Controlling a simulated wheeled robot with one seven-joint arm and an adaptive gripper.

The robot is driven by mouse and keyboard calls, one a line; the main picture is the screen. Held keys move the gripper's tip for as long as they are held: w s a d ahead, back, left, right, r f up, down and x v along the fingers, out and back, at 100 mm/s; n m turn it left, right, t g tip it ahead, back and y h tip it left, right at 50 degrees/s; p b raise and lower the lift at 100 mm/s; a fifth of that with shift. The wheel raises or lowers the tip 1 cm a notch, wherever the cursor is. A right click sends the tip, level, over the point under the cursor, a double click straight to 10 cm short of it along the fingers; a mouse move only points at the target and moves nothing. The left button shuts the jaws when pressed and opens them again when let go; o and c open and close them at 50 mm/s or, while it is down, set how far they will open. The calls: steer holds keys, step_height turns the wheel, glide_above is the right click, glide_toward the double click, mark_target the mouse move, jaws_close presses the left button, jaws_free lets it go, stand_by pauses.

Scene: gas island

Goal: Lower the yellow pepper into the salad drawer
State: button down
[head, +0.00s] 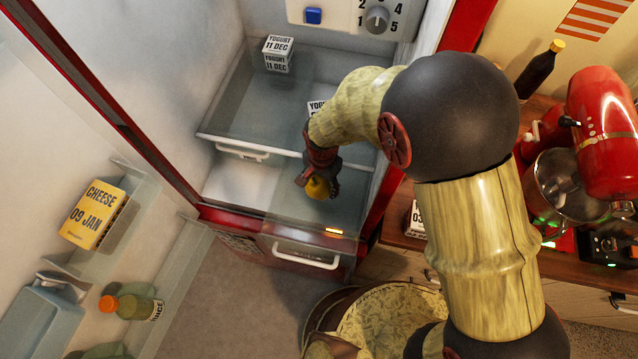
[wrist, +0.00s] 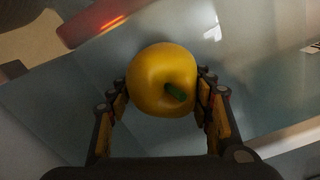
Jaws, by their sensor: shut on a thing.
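The yellow pepper (head: 318,188) is in my gripper (head: 317,178), in front of the open fridge. In the wrist view the pepper (wrist: 158,75), with its green stem toward the camera, is between the two fingers of my gripper (wrist: 163,88), which touch its sides. The salad drawer (head: 308,259) is pulled out at the bottom of the fridge, with clear walls and a white front handle. In the head view the pepper overlaps the drawer's open area; its height above the drawer floor is hard to tell. My arm hides the drawer's right rear part.
A glass shelf (head: 222,134) with a white handle lies above and behind the drawer, carrying yogurt boxes (head: 278,54). The open door at left holds a cheese box (head: 93,218) and a juice bottle (head: 132,307). A counter with a red mixer (head: 603,130) stands at right.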

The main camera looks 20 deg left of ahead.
steer(key=c, duration=1.3)
jaws_free()
steer(key=shift+w+d+r, duration=0.15)
steer(key=shift+d, duration=0.1)
steer(key=shift+o, duration=1.4)
steer(key=shift+s+d+r, duration=0.1)
steer(key=shift+s+d, duration=0.15)
steer(key=shift+d, duration=0.05)
steer(key=shift+o, duration=1.4)
steer(key=shift+a, duration=0.15)
steer(key=shift+a, duration=0.1)
steer(key=shift+a+r, duration=0.1)
steer(key=shift+r, duration=0.15)
step_height(320, 180, up, 10)
steer(key=shift+w+r, duration=0.15)
steer(key=shift+r, duration=0.1)
steer(key=shift+d+r, duration=0.2)
steer(key=shift+r, duration=0.3)
